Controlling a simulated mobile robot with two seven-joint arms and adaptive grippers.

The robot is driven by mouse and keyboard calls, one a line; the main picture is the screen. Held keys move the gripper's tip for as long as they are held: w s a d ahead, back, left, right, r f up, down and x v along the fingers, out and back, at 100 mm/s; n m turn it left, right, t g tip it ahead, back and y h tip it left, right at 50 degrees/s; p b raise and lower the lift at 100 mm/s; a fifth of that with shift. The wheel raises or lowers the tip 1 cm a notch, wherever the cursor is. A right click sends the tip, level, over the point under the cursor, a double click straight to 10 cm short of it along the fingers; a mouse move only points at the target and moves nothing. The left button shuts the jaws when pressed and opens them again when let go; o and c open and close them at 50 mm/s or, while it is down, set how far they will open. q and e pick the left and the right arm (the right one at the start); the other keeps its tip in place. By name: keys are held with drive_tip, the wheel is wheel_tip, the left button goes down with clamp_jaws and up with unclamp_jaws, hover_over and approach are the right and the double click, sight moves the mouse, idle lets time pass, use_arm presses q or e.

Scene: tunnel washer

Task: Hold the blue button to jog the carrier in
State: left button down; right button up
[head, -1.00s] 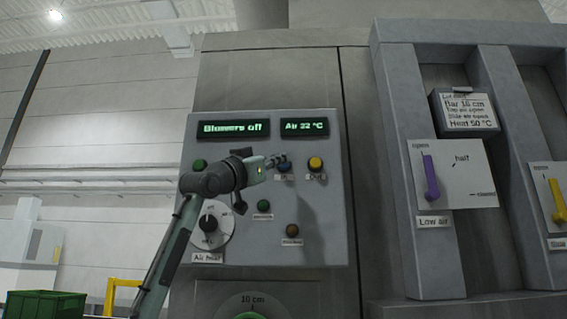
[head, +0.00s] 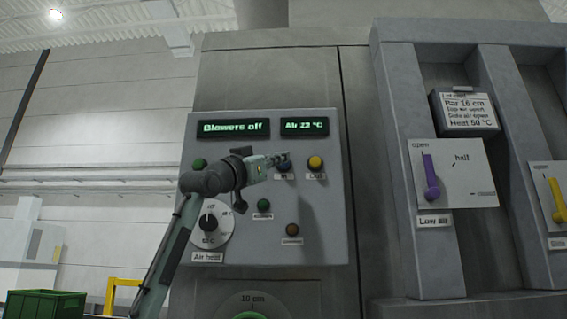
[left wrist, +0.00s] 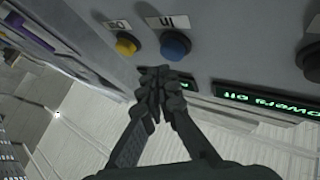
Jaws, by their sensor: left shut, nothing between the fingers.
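The blue button (head: 285,168) is on the grey control panel (head: 330,225), in its upper row, left of the yellow button (head: 315,163). In the left wrist view the blue button (left wrist: 175,45) shows whole, with a partly legible white label by it. My left gripper (head: 284,157) is shut and empty, its fingertips at the blue button and hiding part of it in the head view. In the left wrist view the fingertips (left wrist: 153,72) appear just short of the button, slightly to one side. I cannot tell whether they touch. My right gripper is not in view.
A display (head: 233,129) reads "Blowers off". An air heat dial (head: 212,222), a green button (head: 264,205) and a brown button (head: 292,229) are on the same panel. To the right are a purple lever (head: 430,178) and a yellow lever (head: 558,202).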

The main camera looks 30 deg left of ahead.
use_arm(q)
drive_tip(key=shift+w+a+p, duration=0.25)
drive_tip(key=shift+w+p, duration=0.15)
drive_tip(key=shift+p, duration=0.05)
drive_tip(key=shift+w+a+p, duration=0.25)
drive_tip(key=shift+w+p, duration=0.2)
drive_tip(key=shift+p, duration=0.05)
idle(0.7)
idle(5.2)
drive_tip(key=shift+s+d+b, duration=0.35)
drive_tip(key=shift+s+d, duration=0.15)
drive_tip(key=shift+s, duration=0.3)
